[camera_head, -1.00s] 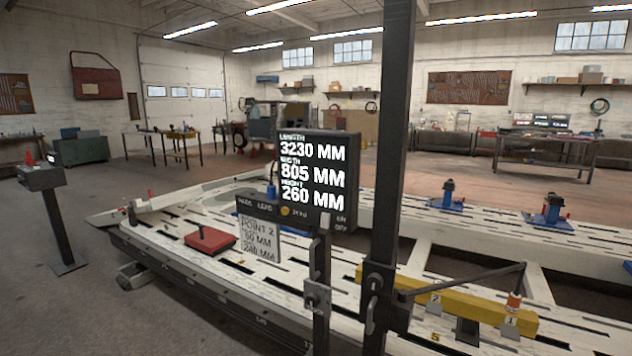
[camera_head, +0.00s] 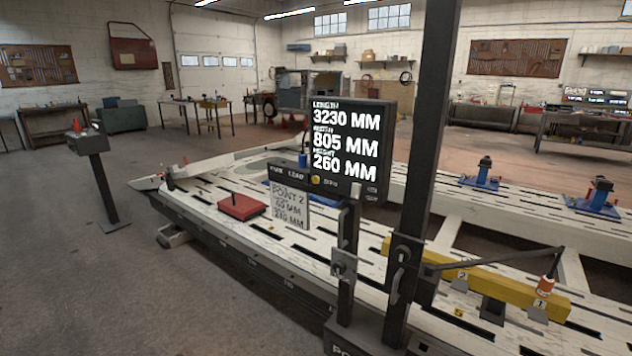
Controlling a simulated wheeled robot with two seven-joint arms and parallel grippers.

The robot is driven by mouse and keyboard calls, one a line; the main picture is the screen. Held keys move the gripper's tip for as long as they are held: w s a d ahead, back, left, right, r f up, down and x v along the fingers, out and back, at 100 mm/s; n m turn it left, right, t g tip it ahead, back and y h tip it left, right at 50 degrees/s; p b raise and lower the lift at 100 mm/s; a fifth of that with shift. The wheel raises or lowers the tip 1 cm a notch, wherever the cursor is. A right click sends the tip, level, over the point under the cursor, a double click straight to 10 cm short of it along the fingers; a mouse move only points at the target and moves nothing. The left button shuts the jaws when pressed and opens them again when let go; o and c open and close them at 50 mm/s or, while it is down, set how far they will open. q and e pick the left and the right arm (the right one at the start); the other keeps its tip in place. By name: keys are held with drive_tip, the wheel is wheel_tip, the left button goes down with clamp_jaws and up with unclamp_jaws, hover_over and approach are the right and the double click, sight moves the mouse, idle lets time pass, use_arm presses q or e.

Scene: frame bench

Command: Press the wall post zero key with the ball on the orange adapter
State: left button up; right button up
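An orange and white adapter (camera_head: 545,285) stands at the right end of the yellow bar (camera_head: 500,284), by the plate marked 1, at the tip of a thin dark arm (camera_head: 490,260). That arm reaches from the tall black post (camera_head: 430,130). A ball on the adapter is too small to make out. The black display (camera_head: 345,148) reads length 3230 mm, width 805 mm, height 260 mm. A dark pedestal (camera_head: 88,143) with a red piece on top stands at the left; I cannot tell whether it carries the zero key. Neither gripper is in view.
The long white slotted bench (camera_head: 290,240) fills the middle and right. A red block (camera_head: 242,207) and a card reading Point 2 (camera_head: 290,205) are on its near side. Blue clamps (camera_head: 482,177) stand on the far rail. Open grey floor (camera_head: 100,290) lies at the left.

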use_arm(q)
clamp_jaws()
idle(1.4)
